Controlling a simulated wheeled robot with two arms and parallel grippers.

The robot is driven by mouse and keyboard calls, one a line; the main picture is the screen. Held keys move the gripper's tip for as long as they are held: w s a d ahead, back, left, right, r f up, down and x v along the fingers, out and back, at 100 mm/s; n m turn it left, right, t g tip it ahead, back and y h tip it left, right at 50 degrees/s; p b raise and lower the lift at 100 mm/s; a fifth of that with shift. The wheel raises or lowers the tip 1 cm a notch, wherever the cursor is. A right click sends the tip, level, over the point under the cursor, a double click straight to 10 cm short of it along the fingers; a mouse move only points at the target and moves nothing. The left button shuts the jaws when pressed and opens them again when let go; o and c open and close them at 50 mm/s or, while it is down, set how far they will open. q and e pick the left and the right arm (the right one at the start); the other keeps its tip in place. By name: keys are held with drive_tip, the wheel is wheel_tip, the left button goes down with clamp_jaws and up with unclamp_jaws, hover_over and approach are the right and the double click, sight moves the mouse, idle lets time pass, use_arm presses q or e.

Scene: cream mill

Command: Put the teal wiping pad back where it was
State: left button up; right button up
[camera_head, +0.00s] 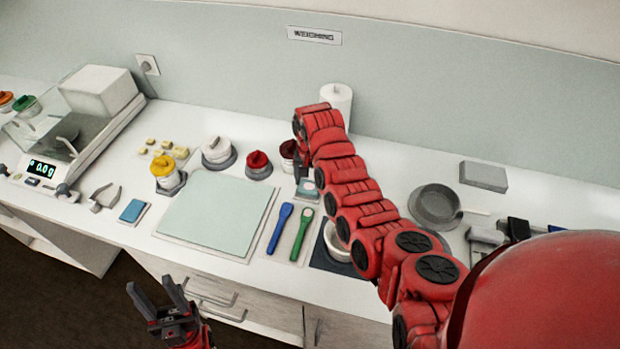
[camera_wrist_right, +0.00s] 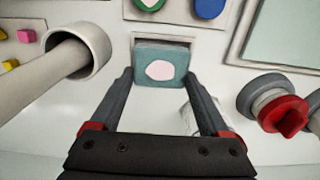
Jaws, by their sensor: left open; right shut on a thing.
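The teal wiping pad (camera_wrist_right: 160,54) has a pale pinkish patch on top. In the right wrist view it sits between the two fingertips of my right gripper (camera_wrist_right: 160,78), which is shut on it. In the head view the pad (camera_head: 308,184) shows beside my red right arm, over a small pale plate (camera_head: 310,198) on the counter. I cannot tell whether the pad touches that plate. My left gripper (camera_head: 154,290) is open and empty, low in front of the counter.
A green spoon (camera_head: 300,237) and a blue spoon (camera_head: 279,228) lie in front of the pad. A pale teal mat (camera_head: 215,212) is to their left. A red-lidded jar (camera_head: 258,163) and a white paper roll (camera_head: 340,98) stand nearby. A grey pan (camera_head: 436,205) is to the right.

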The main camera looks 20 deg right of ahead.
sight(310, 184)
drive_tip(key=shift+f, duration=0.4)
drive_tip(key=o, duration=1.2)
drive_tip(key=shift+r, duration=0.1)
drive_tip(key=shift+c, duration=0.2)
drive_tip(key=shift+r, duration=0.15)
drive_tip(key=shift+r+b, duration=0.25)
drive_tip(key=shift+b, duration=0.05)
wheel_tip(310, 184, up, 2)
drive_tip(key=shift+r+b, duration=0.25)
drive_tip(key=shift+b, duration=0.35)
wheel_tip(310, 184, up, 9)
drive_tip(key=p, duration=0.2)
drive_tip(key=shift+s+a, duration=0.1)
